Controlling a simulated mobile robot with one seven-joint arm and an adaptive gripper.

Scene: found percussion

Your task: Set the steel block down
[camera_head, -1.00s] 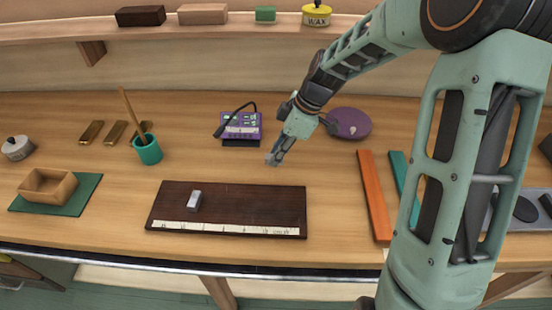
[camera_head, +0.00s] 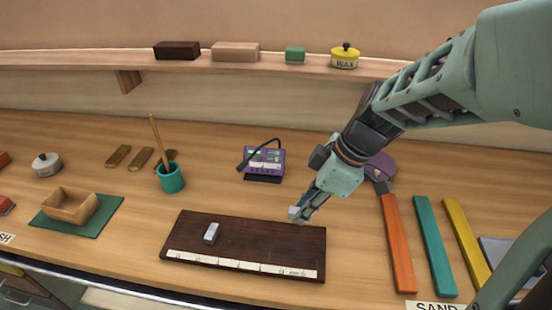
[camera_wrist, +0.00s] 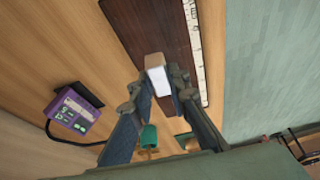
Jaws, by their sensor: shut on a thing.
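My gripper (camera_head: 299,214) is shut on a small pale grey steel block (camera_wrist: 157,76), which shows between the fingertips in the wrist view. In the head view the held block (camera_head: 294,212) is small and partly covered by the fingers. It is at the back right edge of a dark wooden board (camera_head: 262,236) with a pale marked strip along its front. I cannot tell whether the block touches the board. A second silver-grey block (camera_head: 211,233) lies on the left part of the board.
A purple meter (camera_head: 264,162) and a teal cup (camera_head: 171,178) with a stick stand behind the board. Orange (camera_head: 398,245), teal and yellow bars lie to the right. A wooden box (camera_head: 70,206) sits on a green mat at left. The board's middle is clear.

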